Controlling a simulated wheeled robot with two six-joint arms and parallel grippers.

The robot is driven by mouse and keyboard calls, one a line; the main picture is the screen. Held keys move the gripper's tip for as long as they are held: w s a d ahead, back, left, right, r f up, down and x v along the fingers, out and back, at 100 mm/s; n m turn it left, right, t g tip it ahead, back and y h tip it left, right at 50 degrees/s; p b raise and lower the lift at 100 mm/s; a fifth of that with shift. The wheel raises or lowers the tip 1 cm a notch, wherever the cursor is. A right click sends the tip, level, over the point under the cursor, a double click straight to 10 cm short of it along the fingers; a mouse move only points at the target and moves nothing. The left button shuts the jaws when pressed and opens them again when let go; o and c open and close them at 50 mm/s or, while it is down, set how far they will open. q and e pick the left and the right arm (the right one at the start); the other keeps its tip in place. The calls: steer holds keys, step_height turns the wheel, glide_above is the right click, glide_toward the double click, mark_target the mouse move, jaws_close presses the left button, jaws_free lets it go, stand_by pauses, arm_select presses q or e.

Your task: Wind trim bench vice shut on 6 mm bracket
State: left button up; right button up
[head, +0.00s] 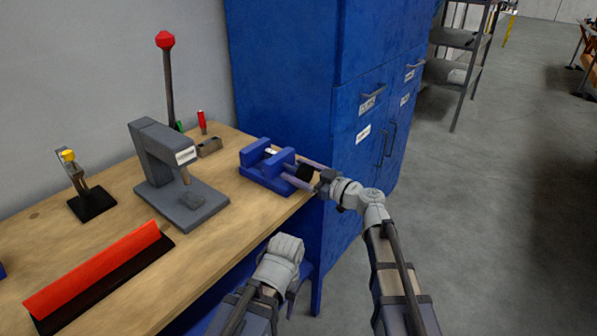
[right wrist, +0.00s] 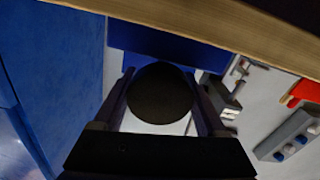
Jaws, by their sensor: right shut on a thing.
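The blue bench vice (head: 262,178) stands at the right end of the wooden bench. A small pale piece (head: 271,152), which looks like the bracket, sits between its jaws. I cannot tell whether both jaws touch it. My right gripper (head: 312,173) reaches in from the right and is shut on the vice's black round handle. In the right wrist view this handle (right wrist: 160,92) shows as a dark disc between the two fingers.
A grey press (head: 152,160) with a red-knobbed lever stands left of the vice. A small yellow-topped tool (head: 72,172) and a long red bar (head: 95,268) are further left. A blue cabinet (head: 285,70) rises close behind the vice. Open floor lies to the right.

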steer(key=shift+c, duration=1.4)
steer(key=shift+m, duration=0.3)
steer(key=shift+m, duration=3.1)
steer(key=o, duration=1.3)
steer(key=shift+d, duration=0.1)
